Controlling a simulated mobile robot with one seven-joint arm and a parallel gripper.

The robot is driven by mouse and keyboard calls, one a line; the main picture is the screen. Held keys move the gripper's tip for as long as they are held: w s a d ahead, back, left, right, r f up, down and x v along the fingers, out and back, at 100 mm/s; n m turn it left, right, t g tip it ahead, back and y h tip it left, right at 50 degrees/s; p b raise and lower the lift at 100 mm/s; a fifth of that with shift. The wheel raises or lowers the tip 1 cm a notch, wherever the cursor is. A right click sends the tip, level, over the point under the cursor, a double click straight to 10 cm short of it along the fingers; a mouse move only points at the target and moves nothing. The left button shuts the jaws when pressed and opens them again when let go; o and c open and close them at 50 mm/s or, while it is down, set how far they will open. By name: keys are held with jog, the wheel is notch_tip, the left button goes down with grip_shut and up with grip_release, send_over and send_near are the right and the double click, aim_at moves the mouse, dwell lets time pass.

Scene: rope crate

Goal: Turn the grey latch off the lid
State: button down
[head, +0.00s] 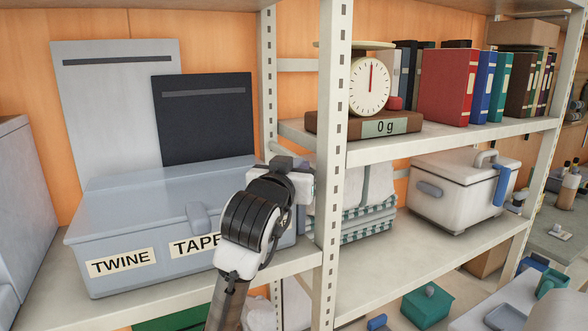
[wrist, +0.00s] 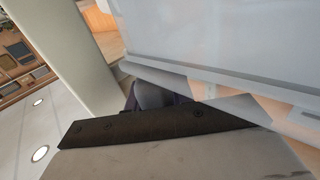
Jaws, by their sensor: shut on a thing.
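The grey crate (head: 120,225) stands on the left shelf with its lid (head: 150,190) down. Its front carries TWINE and TAPE labels. The grey latch (head: 198,218) is upright at the middle of the front, across the lid's edge. My gripper (head: 281,163) is at the crate's right end, right of this latch and apart from it in the head view. In the wrist view a rounded grey piece (wrist: 152,94) shows behind my dark finger. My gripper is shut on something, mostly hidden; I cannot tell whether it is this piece. My arm hides the crate's front right part.
A white shelf post (head: 333,150) stands just right of my gripper. Beyond it are folded striped cloths (head: 362,222) and a white box (head: 455,190) with a blue handle. A scale (head: 370,90) sits on the shelf above. Two panels (head: 110,110) lean behind the crate.

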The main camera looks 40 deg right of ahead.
jog(key=shift+s+d+n+t+y, duration=0.15)
jog(key=shift+n+t+y, duration=0.55)
jog(key=shift+t, duration=0.15)
jog(key=shift+s+d+n+t+y, duration=0.1)
jog(key=shift+s+n+t+y, duration=0.05)
jog(key=shift+n+t+y, duration=0.65)
jog(key=c, duration=1.2)
grip_release()
jog(key=shift+s+f, duration=0.1)
